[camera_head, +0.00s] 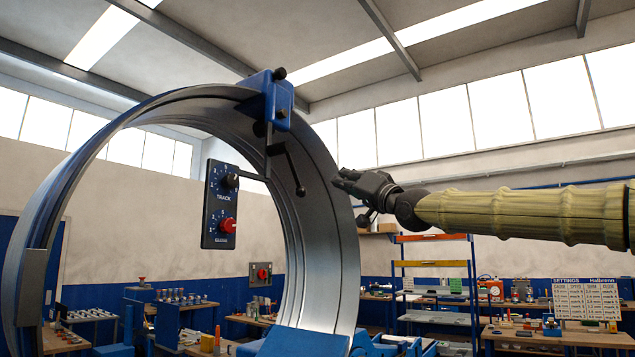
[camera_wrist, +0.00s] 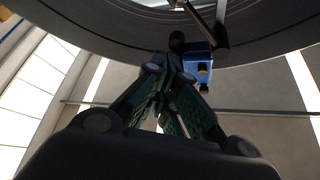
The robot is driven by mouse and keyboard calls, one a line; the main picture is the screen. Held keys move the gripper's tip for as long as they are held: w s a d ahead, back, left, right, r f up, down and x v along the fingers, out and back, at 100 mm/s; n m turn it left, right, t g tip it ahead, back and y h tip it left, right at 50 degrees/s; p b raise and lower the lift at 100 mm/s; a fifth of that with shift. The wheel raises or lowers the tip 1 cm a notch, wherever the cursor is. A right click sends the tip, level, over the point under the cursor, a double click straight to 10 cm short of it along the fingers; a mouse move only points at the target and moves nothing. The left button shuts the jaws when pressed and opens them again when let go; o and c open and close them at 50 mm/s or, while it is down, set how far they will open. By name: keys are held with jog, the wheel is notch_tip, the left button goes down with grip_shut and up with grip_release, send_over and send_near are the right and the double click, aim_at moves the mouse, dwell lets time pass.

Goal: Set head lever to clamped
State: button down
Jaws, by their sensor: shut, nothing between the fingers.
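The blue clamp head (camera_head: 279,98) sits on the upper rim of the big metal spiral duct (camera_head: 335,235). A black lever (camera_head: 293,168) with a ball knob hangs from it, slanting down to the right. My gripper (camera_head: 338,179) is shut and empty, just right of the lever knob and apart from it in the picture. In the wrist view, my gripper's fingers (camera_wrist: 168,65) point up toward the duct rim, with part of the blue head (camera_wrist: 194,66) beside them. A dark bar (camera_wrist: 221,30) shows there; I cannot tell whether it is the lever.
A black TRACK panel (camera_head: 220,205) with a black and a red knob hangs inside the duct. Workbenches, an orange-and-blue rack (camera_head: 433,264) and a settings board (camera_head: 586,298) stand behind. The air right of the duct, above my arm, is clear.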

jog(key=p+x, duration=0.6)
jog(key=x, duration=0.4)
jog(key=f, duration=0.1)
jog(key=a+f+p, duration=0.1)
jog(key=s+f, duration=0.1)
jog(key=shift+s+a+f, duration=0.1)
jog(key=shift+a+f, duration=0.1)
jog(key=shift+a, duration=0.15)
jog(key=shift+f+m, duration=0.15)
jog(key=shift+m, duration=0.15)
jog(key=shift+s+m+h+b, duration=0.15)
jog(key=shift+m+h+b, duration=0.15)
jog(key=shift+m+b, duration=0.25)
